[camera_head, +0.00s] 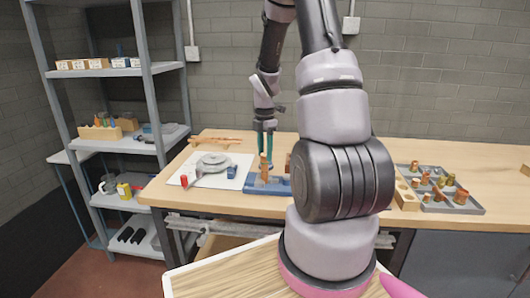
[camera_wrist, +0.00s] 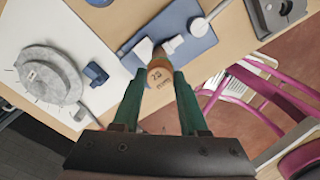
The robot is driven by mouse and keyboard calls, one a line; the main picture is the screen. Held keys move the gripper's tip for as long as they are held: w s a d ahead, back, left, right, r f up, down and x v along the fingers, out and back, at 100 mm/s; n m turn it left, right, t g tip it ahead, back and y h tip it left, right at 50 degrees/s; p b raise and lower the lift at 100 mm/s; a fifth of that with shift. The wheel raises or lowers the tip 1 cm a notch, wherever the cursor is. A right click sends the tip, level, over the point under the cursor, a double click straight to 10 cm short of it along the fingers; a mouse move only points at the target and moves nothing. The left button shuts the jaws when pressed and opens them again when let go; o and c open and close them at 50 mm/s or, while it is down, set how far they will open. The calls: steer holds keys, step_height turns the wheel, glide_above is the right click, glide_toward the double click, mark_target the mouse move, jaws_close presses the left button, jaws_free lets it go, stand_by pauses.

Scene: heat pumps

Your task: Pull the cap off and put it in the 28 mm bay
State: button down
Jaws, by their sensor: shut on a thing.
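My gripper (camera_head: 266,145) has teal fingers pointing down over the blue board on the bench. In the wrist view my gripper (camera_wrist: 158,84) is shut on an orange-tan cap (camera_wrist: 160,76), with a dark printed mark too small to read surely. The cap stands over a white fitting (camera_wrist: 174,44) on the blue board (camera_wrist: 197,47); I cannot tell whether the two are still joined. In the head view the orange cap (camera_head: 264,168) shows upright between the fingertips. A grey tray with bays (camera_head: 470,207) lies at the right, holding several copper pieces; its bay sizes are not readable.
A white sheet with a round grey part (camera_head: 212,162) and a small blue block (camera_head: 232,172) lies left of the board. A wooden block (camera_head: 405,196) stands beside the grey tray. Shelves (camera_head: 150,90) stand at the left. My arm hides the bench's middle.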

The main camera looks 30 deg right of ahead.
mark_target(265, 155)
steer(key=shift+r, duration=0.75)
stand_by(1.1)
steer(key=shift+r, duration=2.05)
